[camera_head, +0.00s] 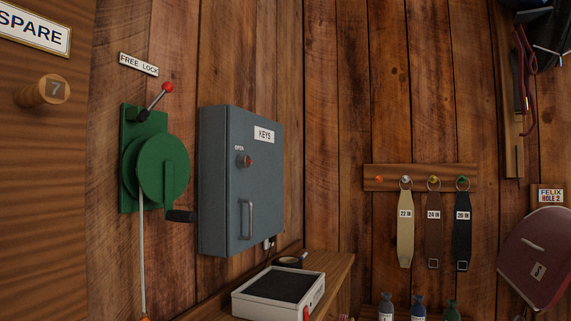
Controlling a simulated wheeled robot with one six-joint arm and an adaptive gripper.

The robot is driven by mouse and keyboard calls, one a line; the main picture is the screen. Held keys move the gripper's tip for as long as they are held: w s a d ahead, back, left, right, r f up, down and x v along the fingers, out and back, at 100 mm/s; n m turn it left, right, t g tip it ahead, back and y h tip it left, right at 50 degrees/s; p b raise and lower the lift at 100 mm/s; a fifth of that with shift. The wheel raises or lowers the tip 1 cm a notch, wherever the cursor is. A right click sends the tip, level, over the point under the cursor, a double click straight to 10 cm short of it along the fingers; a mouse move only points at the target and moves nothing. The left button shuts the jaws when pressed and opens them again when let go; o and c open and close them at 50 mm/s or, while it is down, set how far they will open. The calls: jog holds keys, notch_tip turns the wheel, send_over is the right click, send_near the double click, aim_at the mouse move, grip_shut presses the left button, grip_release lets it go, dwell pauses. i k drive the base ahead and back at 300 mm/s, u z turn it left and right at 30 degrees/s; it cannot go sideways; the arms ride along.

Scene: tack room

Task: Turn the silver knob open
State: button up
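A grey-blue key cabinet (225,188) with a KEYS label hangs on the wooden wall left of centre. Its door looks shut. A small round knob (243,160) sits on the door under the word OPEN; it looks reddish-brown rather than silver, and its exact turn angle is too small to tell. A silver bar handle (246,219) is upright on the door below the knob. My gripper is not in view.
A green winch (163,168) with a red-tipped lever (161,93) and dark crank grip (180,216) stands out left of the cabinet. Below are a bench (334,266) and a white tray (275,291). Straps (434,220) hang on the right. Space before the door looks clear.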

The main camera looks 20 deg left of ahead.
aim_at(241, 162)
jog(key=u, duration=0.5)
jog(key=i, duration=1.1)
jog(key=u, duration=0.85)
